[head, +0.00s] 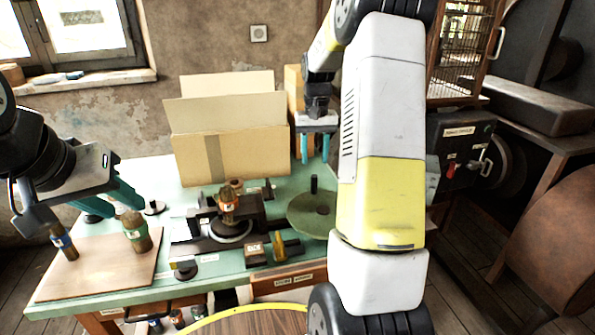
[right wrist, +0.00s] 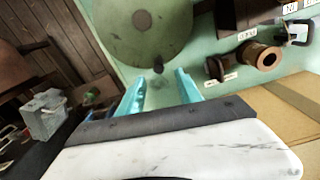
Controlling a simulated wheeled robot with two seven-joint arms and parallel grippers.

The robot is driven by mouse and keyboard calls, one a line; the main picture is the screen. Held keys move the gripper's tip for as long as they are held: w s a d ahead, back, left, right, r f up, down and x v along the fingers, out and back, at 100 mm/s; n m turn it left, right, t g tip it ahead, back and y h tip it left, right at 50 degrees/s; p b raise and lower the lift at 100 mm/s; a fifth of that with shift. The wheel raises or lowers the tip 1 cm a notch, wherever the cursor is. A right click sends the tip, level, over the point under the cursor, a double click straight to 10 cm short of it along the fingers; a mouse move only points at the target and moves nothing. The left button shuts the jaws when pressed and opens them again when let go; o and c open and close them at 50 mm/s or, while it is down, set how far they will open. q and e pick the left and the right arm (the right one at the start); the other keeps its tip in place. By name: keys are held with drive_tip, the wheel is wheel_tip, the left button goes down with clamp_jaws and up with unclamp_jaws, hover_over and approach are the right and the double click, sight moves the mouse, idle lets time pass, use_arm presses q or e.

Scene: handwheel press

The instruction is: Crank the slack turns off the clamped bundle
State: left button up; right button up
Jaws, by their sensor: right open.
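The green handwheel (head: 306,214) lies flat at the right of the bench, with a dark upright crank handle (head: 314,184). In the right wrist view the wheel (right wrist: 120,40) fills the top, with the handle (right wrist: 158,68) near its edge. A brown bundle (head: 228,208) stands in the dark press (head: 255,220) left of the wheel. My right gripper (head: 315,158) is open and empty, fingers pointing down above and behind the handle. The handle appears between its fingertips (right wrist: 160,80) in the wrist view, apart from them. My left gripper (head: 127,210) is open over the bench's left side.
A wooden board (head: 105,268) at the left holds two more brown bundles (head: 137,234), (head: 64,244). An open cardboard box (head: 232,152) stands at the back. Small labelled blocks (head: 254,253) lie at the front. My right arm hides the bench's right end.

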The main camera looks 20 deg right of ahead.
sight(314, 176)
wheel_tip(314, 176, down, 8)
drive_tip(key=shift+d+f, duration=0.1)
drive_tip(key=shift+d, duration=0.05)
idle(0.3)
clamp_jaws()
idle(1.4)
